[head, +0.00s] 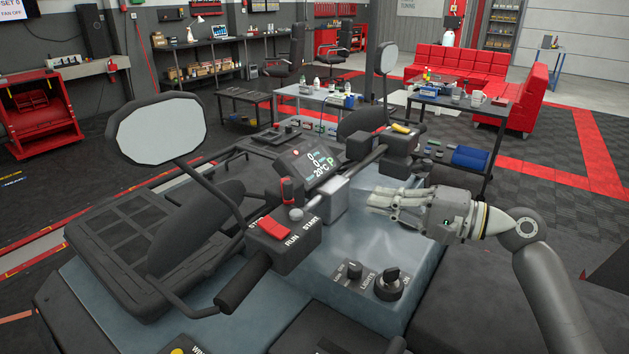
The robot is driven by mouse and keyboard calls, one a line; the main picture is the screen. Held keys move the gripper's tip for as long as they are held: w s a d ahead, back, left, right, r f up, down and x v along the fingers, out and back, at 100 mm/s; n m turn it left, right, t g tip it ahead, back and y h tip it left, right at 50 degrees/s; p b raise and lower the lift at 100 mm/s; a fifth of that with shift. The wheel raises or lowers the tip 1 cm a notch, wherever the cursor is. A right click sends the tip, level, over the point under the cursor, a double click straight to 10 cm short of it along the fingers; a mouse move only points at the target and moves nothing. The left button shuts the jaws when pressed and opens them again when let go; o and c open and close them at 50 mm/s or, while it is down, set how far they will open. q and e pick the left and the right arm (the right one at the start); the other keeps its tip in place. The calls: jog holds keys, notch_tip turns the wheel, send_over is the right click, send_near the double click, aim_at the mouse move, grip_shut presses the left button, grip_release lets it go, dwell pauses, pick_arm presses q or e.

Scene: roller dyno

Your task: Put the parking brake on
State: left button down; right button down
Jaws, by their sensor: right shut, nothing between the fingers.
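The vehicle's handlebar carries a left control box (285,250) with a red switch and the words RUN and START. A small upright black and red piece (287,190) stands beside it. The display (308,164) on the handlebar shows zeros, 20°C and a letter P. The right handlebar cluster (398,143) has a yellow piece on top. No part is labelled as the parking brake that I can read. My right gripper (380,204) is shut and empty, pointing left over the blue-grey body, right of the handlebar centre. My left gripper is out of view.
A key switch (389,284) and a LIGHTS knob (355,269) rise from the body below my right gripper. Mirrors (160,130) stand up on both sides. A dark cart (462,108) is behind the right handlebar. There is open air above the body.

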aim_at(286, 183)
jog(key=shift+d+r, duration=0.2)
jog(key=shift+r, duration=0.7)
jog(key=shift+w, duration=0.1)
jog(key=s+p+x, duration=0.1)
jog(key=p+x, duration=0.2)
jog(key=x, duration=0.3)
jog(key=s+a+p+x, duration=0.1)
jog(key=p+x, duration=0.2)
jog(key=x, duration=0.3)
jog(key=shift+a, duration=0.55)
jog(key=shift+s+a+r, duration=0.1)
jog(key=shift+s+r, duration=0.05)
jog(key=shift+r, duration=0.05)
